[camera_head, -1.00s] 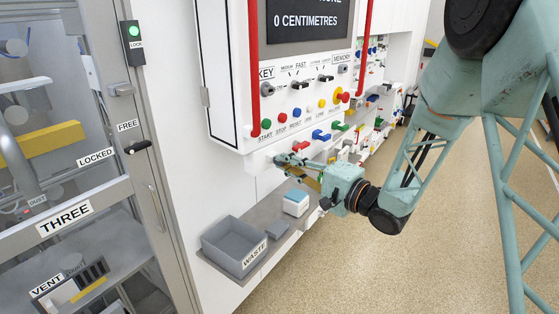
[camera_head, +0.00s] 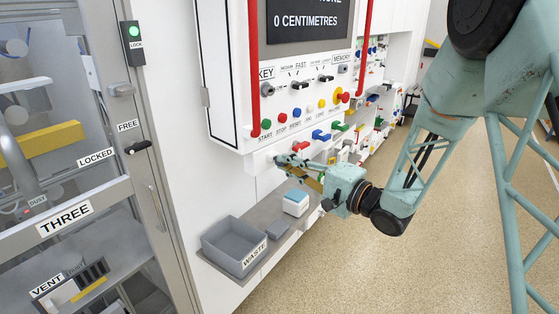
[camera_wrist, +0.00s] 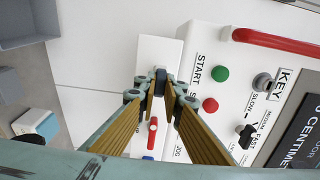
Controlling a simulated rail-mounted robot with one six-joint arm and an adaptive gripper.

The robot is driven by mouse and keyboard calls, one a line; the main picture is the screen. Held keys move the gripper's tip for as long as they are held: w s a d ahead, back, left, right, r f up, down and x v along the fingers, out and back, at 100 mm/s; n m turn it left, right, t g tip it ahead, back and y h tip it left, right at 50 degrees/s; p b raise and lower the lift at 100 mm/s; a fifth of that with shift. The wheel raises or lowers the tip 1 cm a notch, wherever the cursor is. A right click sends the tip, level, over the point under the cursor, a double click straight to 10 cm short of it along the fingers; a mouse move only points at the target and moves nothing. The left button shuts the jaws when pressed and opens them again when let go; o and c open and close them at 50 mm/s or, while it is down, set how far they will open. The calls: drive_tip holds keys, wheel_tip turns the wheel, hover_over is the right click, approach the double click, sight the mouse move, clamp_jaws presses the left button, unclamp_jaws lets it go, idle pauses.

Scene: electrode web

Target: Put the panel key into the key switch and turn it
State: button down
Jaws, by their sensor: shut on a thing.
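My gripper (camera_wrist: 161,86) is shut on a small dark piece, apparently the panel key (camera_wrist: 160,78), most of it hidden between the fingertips. In the head view my gripper (camera_head: 284,161) is below the lower left part of the control panel, in front of a white ledge (camera_head: 258,161). The same ledge (camera_wrist: 158,50) lies behind the fingertips in the wrist view. Whether the key touches it I cannot tell. The key switch (camera_head: 267,88), a grey round barrel under the KEY label, is on the panel above my gripper. It also shows right of the fingers in the wrist view (camera_wrist: 262,82).
A red vertical rail (camera_head: 254,70) stands beside the key switch. Green START (camera_head: 266,124) and red STOP (camera_head: 282,118) buttons sit below it. A grey waste bin (camera_head: 228,240) and a white-and-blue box (camera_head: 296,203) stand on the shelf under my gripper. Open floor lies right.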

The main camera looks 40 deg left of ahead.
drive_tip(key=shift+d, duration=0.6)
idle(0.8)
drive_tip(key=shift+s+d, duration=0.1)
drive_tip(key=shift+d, duration=1)
drive_tip(key=shift+d, duration=0.3)
drive_tip(key=s+d+r+p, duration=0.1)
drive_tip(key=d+r+p, duration=0.1)
drive_tip(key=r+p, duration=0.6)
drive_tip(key=d+r+p, duration=0.2)
drive_tip(key=r+p, duration=0.6)
drive_tip(key=r, duration=0.5)
drive_tip(key=shift+s+d+r, duration=0.25)
drive_tip(key=shift+s, duration=0.15)
idle(1.1)
drive_tip(key=shift+a, duration=0.25)
idle(0.5)
drive_tip(key=shift+w+a+p, duration=0.2)
drive_tip(key=shift+a+p, duration=0.35)
drive_tip(key=shift+a, duration=2.05)
